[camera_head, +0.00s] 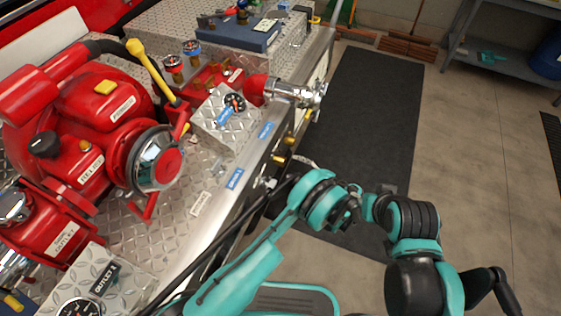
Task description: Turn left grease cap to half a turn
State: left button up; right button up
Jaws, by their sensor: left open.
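Two round, dark-rimmed caps, a left one (173,63) with red on its top and a right one (192,48) with blue, stand side by side by a red plate (215,76) behind the pump. Two brass knobs (280,159) stick out of the truck's side edge. No readable label tells which of these is the left grease cap. My left gripper (495,298) is black, open and empty at the lower right, over the floor, far from the caps and knobs. Its fingers are partly cut off by the picture edge. My right gripper is not in view.
The red pump (90,140) with a yellow-handled lever (150,68) fills the left. A gauge panel (222,118) and chrome outlet (290,94) stand near the bumper edge. A blue case (240,32) lies behind. A black mat (370,110) and clear floor lie right.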

aim_at(284, 163)
pick_arm(q)
jog(key=x, duration=0.7)
jog(key=shift+w+a, duration=0.2)
jog(key=shift+a, duration=0.05)
jog(key=c, duration=1.2)
